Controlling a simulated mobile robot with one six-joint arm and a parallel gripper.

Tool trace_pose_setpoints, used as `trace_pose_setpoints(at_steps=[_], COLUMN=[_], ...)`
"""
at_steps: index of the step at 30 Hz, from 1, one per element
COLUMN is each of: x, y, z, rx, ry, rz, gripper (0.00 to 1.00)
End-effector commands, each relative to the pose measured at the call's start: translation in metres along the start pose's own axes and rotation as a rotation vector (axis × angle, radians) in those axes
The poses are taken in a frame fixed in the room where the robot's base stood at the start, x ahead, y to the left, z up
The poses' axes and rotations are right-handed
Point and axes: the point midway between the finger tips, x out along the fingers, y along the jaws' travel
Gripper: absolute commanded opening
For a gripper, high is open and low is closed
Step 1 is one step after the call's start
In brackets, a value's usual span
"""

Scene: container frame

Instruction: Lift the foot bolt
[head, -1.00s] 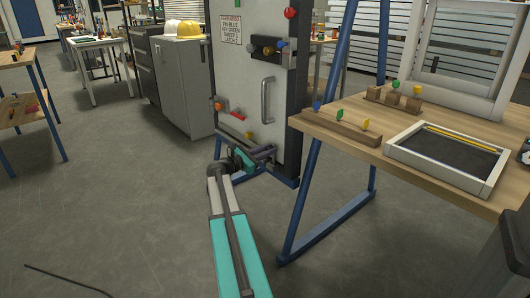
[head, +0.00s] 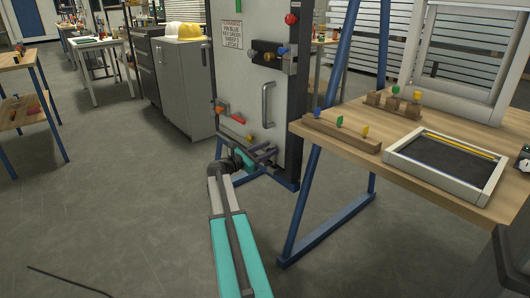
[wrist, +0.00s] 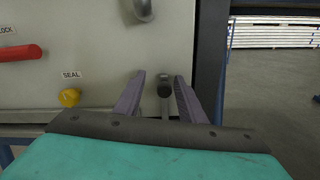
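The foot bolt (wrist: 164,90) shows in the wrist view as a dark grey knob with a bar below it, low on the pale door panel near its right edge. My gripper (wrist: 159,78) is open, one grey finger on each side of the bolt. The right finger looks close to it; whether it touches I cannot tell. In the head view my gripper (head: 265,154) is at the lower part of the door panel (head: 236,75), and the bolt is mostly hidden or too small to make out.
A vertical handle (head: 268,103) is above. A red lever (wrist: 20,53) and a yellow knob (wrist: 69,97) marked SEAL sit left of the bolt. A blue frame leg (head: 300,205) and a wooden table (head: 440,190) stand to the right. The floor on the left is open.

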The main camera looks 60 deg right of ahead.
Motion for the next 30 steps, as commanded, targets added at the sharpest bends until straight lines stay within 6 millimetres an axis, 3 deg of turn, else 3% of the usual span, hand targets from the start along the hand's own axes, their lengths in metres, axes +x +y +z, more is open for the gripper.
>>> trace_pose_setpoints(at_steps=[11, 30], x=[-0.015, -0.112], y=[-0.002, 0.002], z=[0.0, 0.001], rx=[-0.001, -0.001], ry=[0.002, 0.001], rz=[-0.003, 0.001], gripper=[0.37, 0.37])
